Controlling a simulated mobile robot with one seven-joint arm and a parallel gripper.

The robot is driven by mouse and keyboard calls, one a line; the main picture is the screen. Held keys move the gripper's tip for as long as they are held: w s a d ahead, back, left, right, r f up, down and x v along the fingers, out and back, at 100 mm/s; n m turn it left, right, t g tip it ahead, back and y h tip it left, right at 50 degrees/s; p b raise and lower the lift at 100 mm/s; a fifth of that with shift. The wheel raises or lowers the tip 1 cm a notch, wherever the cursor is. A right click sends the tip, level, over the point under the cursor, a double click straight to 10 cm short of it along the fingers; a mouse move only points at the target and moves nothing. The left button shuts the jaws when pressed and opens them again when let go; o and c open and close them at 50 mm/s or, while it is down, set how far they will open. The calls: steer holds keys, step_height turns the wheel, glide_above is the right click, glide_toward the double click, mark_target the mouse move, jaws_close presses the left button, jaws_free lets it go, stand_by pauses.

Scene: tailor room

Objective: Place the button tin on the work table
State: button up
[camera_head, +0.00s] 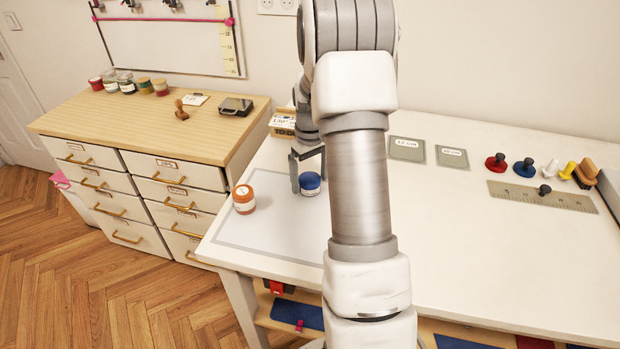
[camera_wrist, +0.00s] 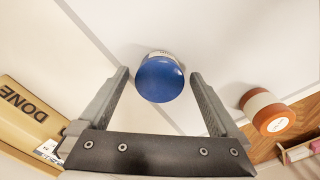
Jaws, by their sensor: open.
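A small round tin with a blue lid (camera_head: 310,182) stands upright on the white work table (camera_head: 455,235), near its left end. In the wrist view the blue lid (camera_wrist: 160,80) is between the tips of my gripper (camera_wrist: 158,76). The jaws are open, with a gap on each side of the tin. In the head view my gripper (camera_head: 307,168) is low at the tin, partly hidden by my arm. A second round tin, with an orange lid and white band (camera_head: 243,199), stands to its left near the table edge. I cannot read a label on either.
A wooden-topped drawer cabinet (camera_head: 150,120) with jars is at left. The table's middle front is clear.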

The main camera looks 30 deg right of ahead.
mark_target(310, 178)
step_height(310, 178, up, 12)
steer(key=p, duration=0.1)
steer(key=s+a+r+t, duration=0.1)
steer(key=s+a+r, duration=0.3)
steer(key=a+r, duration=0.15)
steer(key=s+a+r+t, duration=0.2)
steer(key=s+a+r, duration=0.25)
steer(key=a, duration=0.25)
steer(key=s+a+r+t+p, duration=0.1)
steer(key=s+a+r+t, duration=0.1)
steer(key=s+a, duration=0.8)
steer(key=shift+s+t+p, duration=0.3)
steer(key=shift+s+p, duration=0.05)
steer(key=shift+s, duration=1.55)
